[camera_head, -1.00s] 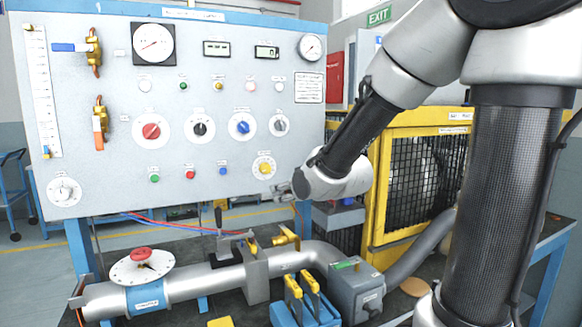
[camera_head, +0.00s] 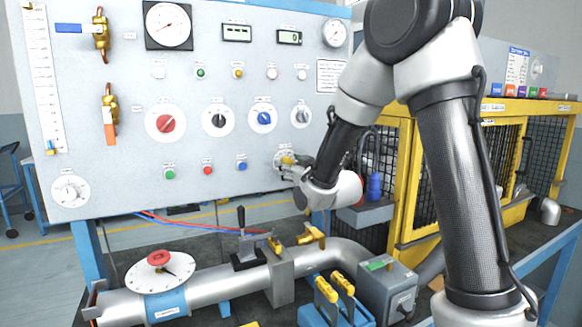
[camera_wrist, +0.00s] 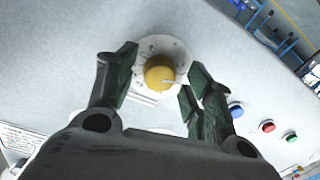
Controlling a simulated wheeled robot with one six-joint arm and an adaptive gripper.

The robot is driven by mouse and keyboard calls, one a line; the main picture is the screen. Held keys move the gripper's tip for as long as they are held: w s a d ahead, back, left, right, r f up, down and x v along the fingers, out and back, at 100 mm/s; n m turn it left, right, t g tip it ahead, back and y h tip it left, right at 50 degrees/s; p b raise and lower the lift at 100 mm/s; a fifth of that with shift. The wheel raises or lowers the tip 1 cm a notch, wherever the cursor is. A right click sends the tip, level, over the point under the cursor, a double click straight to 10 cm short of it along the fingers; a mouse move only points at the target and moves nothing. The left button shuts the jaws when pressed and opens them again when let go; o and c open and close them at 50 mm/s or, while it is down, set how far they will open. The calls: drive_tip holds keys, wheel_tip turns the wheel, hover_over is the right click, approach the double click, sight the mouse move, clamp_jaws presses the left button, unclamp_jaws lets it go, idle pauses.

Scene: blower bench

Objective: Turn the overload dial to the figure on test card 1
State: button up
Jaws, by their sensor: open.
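A yellow dial knob (camera_wrist: 159,72) on a round white scale plate stands in the wrist view, with a light pointer mark towards its lower right. Its label and figures are too small to read. My gripper (camera_wrist: 160,88) is open, with one finger on each side of the knob; whether either touches it I cannot tell. In the head view the yellow dial (camera_head: 286,160) is at the panel's lower right, partly hidden by my gripper (camera_head: 291,170). A white printed card (camera_head: 333,75) is on the panel's upper right; I cannot tell whether it is test card 1.
Red (camera_head: 165,123), black (camera_head: 218,120) and blue (camera_head: 263,118) dials sit above and left. Blue, red and green buttons are left of the yellow dial in the head view. A pipe (camera_head: 220,285) with valves runs below. A yellow cage (camera_head: 415,170) stands right.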

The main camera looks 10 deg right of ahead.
drive_tip(key=c, duration=1)
drive_tip(key=shift+m, duration=0.4)
drive_tip(key=shift+a+r+m+t+h, duration=0.15)
drive_tip(key=shift+m+h, duration=0.1)
drive_tip(key=shift+m, duration=4.25)
drive_tip(key=shift+f+m+t+h, duration=0.1)
drive_tip(key=shift+m+h, duration=0.2)
drive_tip(key=shift+m, duration=4.2)
drive_tip(key=shift+a+r+m+t+h, duration=0.15)
drive_tip(key=shift+m+h, duration=0.1)
drive_tip(key=shift+m, duration=4.25)
drive_tip(key=shift+f, duration=0.1)
